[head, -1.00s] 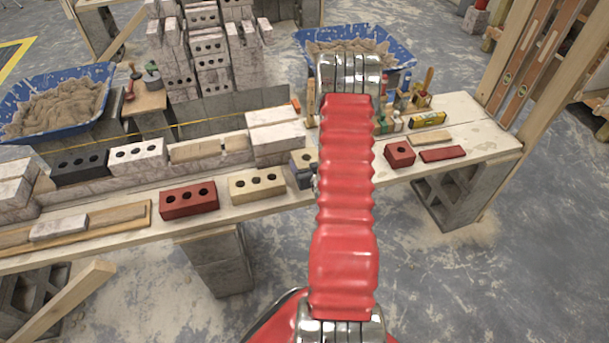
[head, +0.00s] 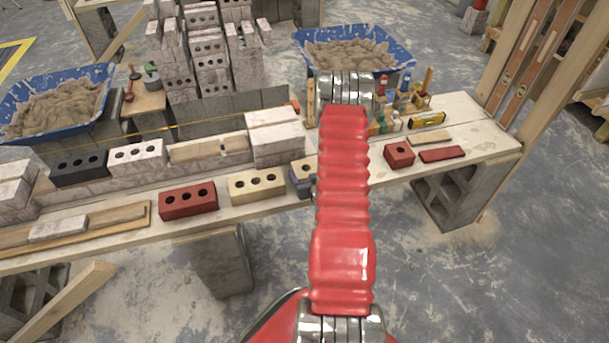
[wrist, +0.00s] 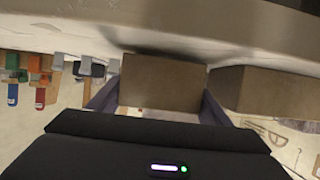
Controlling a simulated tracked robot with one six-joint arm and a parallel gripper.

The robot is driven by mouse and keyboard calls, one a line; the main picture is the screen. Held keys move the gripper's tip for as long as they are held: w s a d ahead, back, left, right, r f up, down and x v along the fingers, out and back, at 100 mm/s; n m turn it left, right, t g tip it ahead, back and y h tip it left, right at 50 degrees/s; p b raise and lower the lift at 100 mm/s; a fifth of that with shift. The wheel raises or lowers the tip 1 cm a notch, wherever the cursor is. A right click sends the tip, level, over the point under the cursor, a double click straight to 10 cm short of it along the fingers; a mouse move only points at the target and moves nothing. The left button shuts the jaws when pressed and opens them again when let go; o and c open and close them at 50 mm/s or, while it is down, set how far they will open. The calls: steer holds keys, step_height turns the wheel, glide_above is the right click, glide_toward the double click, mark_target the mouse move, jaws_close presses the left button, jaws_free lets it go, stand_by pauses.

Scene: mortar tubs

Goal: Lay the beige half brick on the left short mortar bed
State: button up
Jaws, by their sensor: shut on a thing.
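The beige half brick (head: 303,167) shows partly in the head view, beside my red-sleeved arm, which hides the rest. In the wrist view the half brick (wrist: 162,82) sits between the two jaws of my gripper (wrist: 160,108), which is shut on it. I cannot tell whether it touches the plank. Tan mortar (head: 195,152) lies on the low wall between a white brick (head: 138,158) and white stacked bricks (head: 275,140). A small pale mark divides this strip, with its longer part to the left.
A full beige brick (head: 257,185) and a red brick (head: 188,201) stand left of my gripper on the plank. The full brick (wrist: 268,95) is close by in the wrist view. A red half brick (head: 399,154) stands right. A yellow string (head: 215,124) runs behind the wall.

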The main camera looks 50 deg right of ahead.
steer(key=shift+f, duration=0.25)
steer(key=shift+f, duration=0.1)
steer(key=o, duration=1.8)
steer(key=shift+c, duration=0.2)
steer(key=v, duration=1.2)
steer(key=shift+s, duration=0.1)
